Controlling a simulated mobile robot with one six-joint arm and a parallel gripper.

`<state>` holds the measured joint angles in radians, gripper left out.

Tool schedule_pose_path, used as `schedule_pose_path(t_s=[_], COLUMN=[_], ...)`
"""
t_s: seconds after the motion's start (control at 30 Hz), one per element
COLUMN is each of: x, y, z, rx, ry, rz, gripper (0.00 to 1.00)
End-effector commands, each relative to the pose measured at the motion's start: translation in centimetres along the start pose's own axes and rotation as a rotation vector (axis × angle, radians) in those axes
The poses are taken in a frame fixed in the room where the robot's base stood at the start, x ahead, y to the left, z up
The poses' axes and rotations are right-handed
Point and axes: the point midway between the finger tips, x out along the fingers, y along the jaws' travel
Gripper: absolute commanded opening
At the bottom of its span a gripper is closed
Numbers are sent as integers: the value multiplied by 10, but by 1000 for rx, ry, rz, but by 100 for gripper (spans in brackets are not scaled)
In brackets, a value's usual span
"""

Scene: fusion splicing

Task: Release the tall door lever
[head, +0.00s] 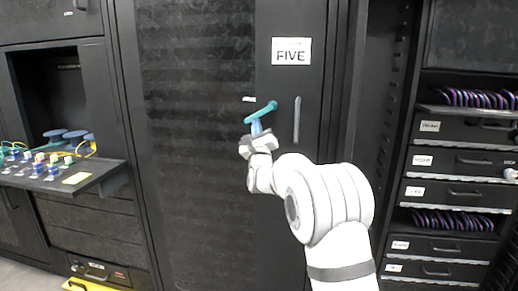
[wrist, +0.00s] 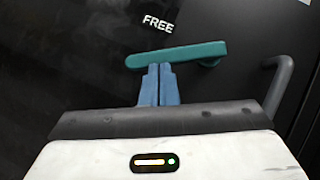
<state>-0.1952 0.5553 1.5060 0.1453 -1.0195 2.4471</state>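The teal door lever (head: 261,112) is on the tall dark door marked FIVE. It sits tilted, its right end higher, and also shows in the wrist view (wrist: 177,54) with its mount behind the right end. My gripper (head: 256,127) has blue fingers that stand side by side with almost no gap in the wrist view (wrist: 157,68). The fingers look shut with nothing between them. Their tips are at the lever's lower edge, near its free left part; I cannot tell whether they touch it.
A FREE label (wrist: 158,27) is above the lever. A grey vertical handle (head: 297,120) is right of it, also in the wrist view (wrist: 277,88). A shelf (head: 95,178) with small parts juts out at left. A rack with drawers (head: 460,160) stands at right.

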Motion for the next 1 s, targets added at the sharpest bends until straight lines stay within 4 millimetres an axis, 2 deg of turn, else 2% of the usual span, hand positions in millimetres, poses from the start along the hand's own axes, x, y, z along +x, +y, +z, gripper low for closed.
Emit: schedule_pose_path(t_s=[0.03, 0.3, 1.0], x=[-3, 6, 13], y=[6, 9, 10], z=[-4, 8, 20], rx=[34, 184, 178], ry=[-2, 0, 3], rz=[-23, -122, -114], gripper=[0, 0, 0])
